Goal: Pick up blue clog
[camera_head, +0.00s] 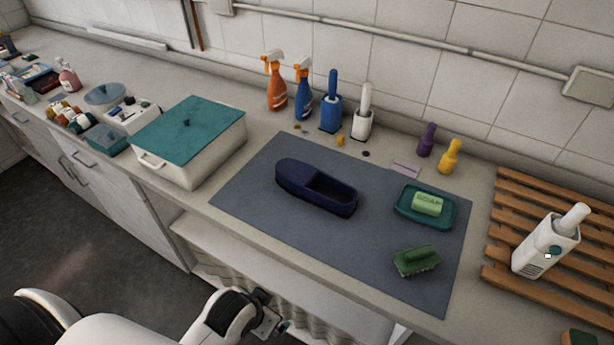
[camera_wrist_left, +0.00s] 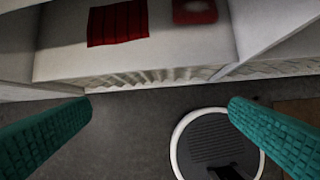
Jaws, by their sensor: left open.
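The blue clog (camera_head: 316,187) is dark navy and lies on the grey mat (camera_head: 260,190) near its middle, with its opening facing up. My left gripper (camera_head: 277,324) is low in front of the counter, below and apart from the clog. In the left wrist view its two teal fingers (camera_wrist_left: 160,125) are spread wide with nothing between them. That view looks down at the floor and the space under the counter, so the clog does not show in it. My right gripper is in neither view.
A soap dish (camera_head: 425,219) with green soap and a green brush (camera_head: 416,262) lie right of the clog. A white box with a teal lid (camera_head: 188,130) stands left of the mat. Bottles and brush holders line the back. A wooden rack (camera_head: 500,240) is at the right.

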